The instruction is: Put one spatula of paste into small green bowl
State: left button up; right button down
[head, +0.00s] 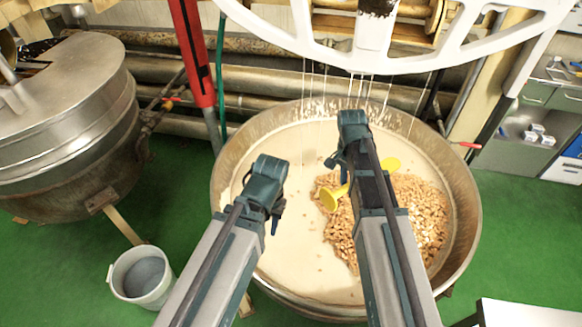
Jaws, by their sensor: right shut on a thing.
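A yellow spatula (333,198) lies slantwise over the paste and nuts, its middle hidden behind my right arm and its other end showing to the right of that arm. My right gripper (340,163) is over the kettle, mostly hidden by its own wrist, and is shut on the spatula. Pale cream paste (295,262) fills the large round kettle (470,215), with a heap of nuts (420,215) on the right side. My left gripper (274,222) hangs over the left part of the paste, and its fingers are mostly hidden. No small green bowl shows.
A big white wheel-like frame (300,42) crosses above the kettle's back, with thin strands hanging down. A red post (192,55) and a lidded steel kettle (65,120) stand at left. A white bucket (122,290) stands on the green floor. A white surface (525,315) shows at bottom right.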

jog(key=w+a+r+m+t+y, duration=0.1)
jog(key=w+a+m+y, duration=0.15)
jog(key=a+m, duration=0.45)
jog(key=w+a+m+y, duration=0.1)
jog(key=w+a+m, duration=0.3)
jog(key=a, duration=0.5)
jog(key=shift+s+d+f+b, duration=1.65)
jog(key=shift+d+f+b, duration=1.55)
jog(key=shift+f+b, duration=1.8)
jog(key=shift+s+d+f+b, duration=1.65)
jog(key=shift+d+f+b, duration=1.55)
jog(key=shift+f+b, duration=1.8)
jog(key=w+a+r+h+p, duration=0.1)
jog(key=a+r+p, duration=0.3)
jog(key=r+p, duration=0.4)
jog(key=w+a+r+m+p, duration=0.1)
jog(key=w+a+r+p, duration=0.2)
jog(key=r+p, duration=0.6)
jog(key=shift+a+r+g+h+p, duration=0.2)
jog(key=shift+a+g+h+p, duration=0.35)
jog(key=shift+a, duration=0.55)
